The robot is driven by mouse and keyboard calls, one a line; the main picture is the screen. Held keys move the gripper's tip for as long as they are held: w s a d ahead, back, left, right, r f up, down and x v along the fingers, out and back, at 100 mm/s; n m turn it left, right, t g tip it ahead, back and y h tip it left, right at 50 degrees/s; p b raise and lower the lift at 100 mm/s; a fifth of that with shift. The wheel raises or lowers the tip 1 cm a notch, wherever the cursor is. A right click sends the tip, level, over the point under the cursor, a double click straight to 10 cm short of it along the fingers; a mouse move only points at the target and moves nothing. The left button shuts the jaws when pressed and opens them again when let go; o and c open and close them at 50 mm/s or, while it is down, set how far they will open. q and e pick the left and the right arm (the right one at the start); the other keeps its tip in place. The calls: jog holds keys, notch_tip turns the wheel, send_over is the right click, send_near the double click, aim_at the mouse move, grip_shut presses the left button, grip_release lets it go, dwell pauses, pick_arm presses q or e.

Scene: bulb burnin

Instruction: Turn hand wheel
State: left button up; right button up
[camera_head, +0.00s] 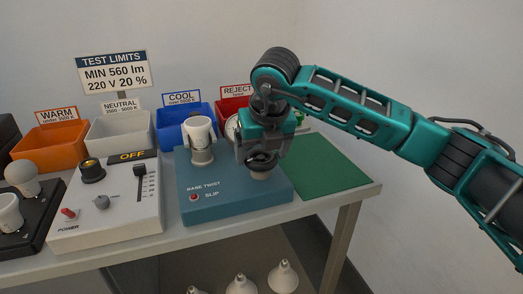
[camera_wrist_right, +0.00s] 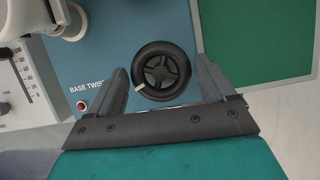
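The hand wheel is a black spoked wheel (camera_wrist_right: 162,70) on the blue base-twist box (camera_head: 235,208). A pale mark shows on its lower-left rim in the right wrist view. In the head view the wheel (camera_head: 262,165) sits just below my right gripper (camera_head: 262,158), partly hidden by it. My right gripper (camera_wrist_right: 163,72) points down with one finger on each side of the wheel. The fingers are apart, with a small gap to the rim on both sides; I cannot tell their exact height against it. My left gripper is not in view.
A white socket post (camera_head: 201,140) stands left of the wheel. A white control panel (camera_head: 115,215) reading OFF is further left. Coloured bins, including a blue one (camera_head: 172,129), line the back. A green mat (camera_head: 325,168) at the right is clear.

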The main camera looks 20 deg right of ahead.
jog(key=shift+o, duration=1.4)
jog(key=p+v, duration=0.2)
jog(key=v, duration=1.1)
jog(key=shift+w, duration=0.1)
